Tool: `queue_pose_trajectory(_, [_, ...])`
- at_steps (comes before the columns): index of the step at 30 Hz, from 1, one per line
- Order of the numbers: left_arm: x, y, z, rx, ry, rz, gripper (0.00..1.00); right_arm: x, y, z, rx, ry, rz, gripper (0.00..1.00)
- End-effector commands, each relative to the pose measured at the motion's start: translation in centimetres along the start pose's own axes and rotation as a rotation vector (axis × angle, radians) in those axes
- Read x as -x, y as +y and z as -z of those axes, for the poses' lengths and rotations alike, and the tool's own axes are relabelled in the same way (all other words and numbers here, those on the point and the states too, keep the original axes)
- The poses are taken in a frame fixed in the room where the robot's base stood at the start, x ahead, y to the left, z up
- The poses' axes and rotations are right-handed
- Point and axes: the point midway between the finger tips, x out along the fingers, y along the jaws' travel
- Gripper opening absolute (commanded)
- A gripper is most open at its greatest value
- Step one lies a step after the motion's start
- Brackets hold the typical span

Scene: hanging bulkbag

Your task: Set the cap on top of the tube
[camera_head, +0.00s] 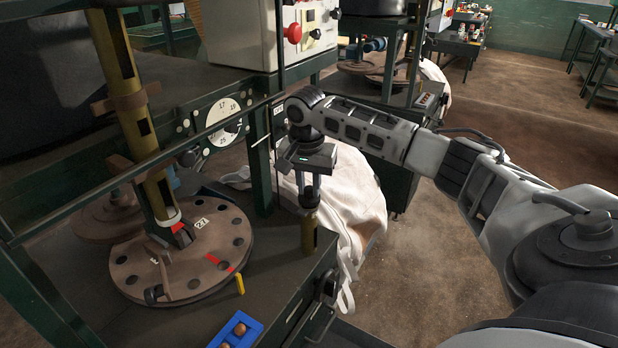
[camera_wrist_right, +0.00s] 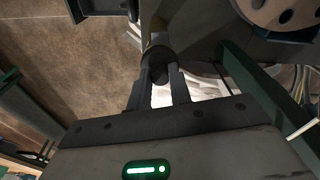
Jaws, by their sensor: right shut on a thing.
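My right gripper (camera_head: 309,198) points straight down over the right corner of the dark bench. It is shut on a small dark cap (camera_wrist_right: 160,68), which shows between the fingers in the right wrist view. In the head view the fingers mostly hide the cap. A short brass tube (camera_head: 308,236) stands upright directly below the fingertips, with a dark slot in its side. Its brass surface also shows just beyond the cap in the right wrist view (camera_wrist_right: 157,40). Whether cap and tube touch, I cannot tell. My left gripper is not in view.
A round plate with holes (camera_head: 185,275) lies left of the tube, under a tall slotted brass column (camera_head: 135,110). A blue tray (camera_head: 237,331) holds brown round pieces. A yellow peg (camera_head: 240,284) stands nearby. A green post (camera_head: 262,160) and white bag (camera_head: 350,200) are behind.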

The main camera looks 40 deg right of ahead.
Motion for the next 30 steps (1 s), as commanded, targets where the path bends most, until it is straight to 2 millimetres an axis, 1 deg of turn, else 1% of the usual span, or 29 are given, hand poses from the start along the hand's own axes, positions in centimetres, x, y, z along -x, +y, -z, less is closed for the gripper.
queue_pose_trajectory(6, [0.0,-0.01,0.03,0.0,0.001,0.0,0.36,-0.49,0.0,-0.05,0.0,0.001,0.0,0.0])
queue_pose_trajectory(28, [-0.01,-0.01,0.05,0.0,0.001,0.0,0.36,-0.48,0.0,-0.3,0.0,0.0,0.0,0.0])
queue_pose_trajectory(29, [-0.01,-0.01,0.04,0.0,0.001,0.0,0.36,-0.48,0.0,-0.3,0.0,0.0,0.0,0.23])
queue_pose_trajectory(30, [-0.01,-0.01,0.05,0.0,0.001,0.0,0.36,-0.48,0.0,-0.3,0.0,0.0,0.0,0.34])
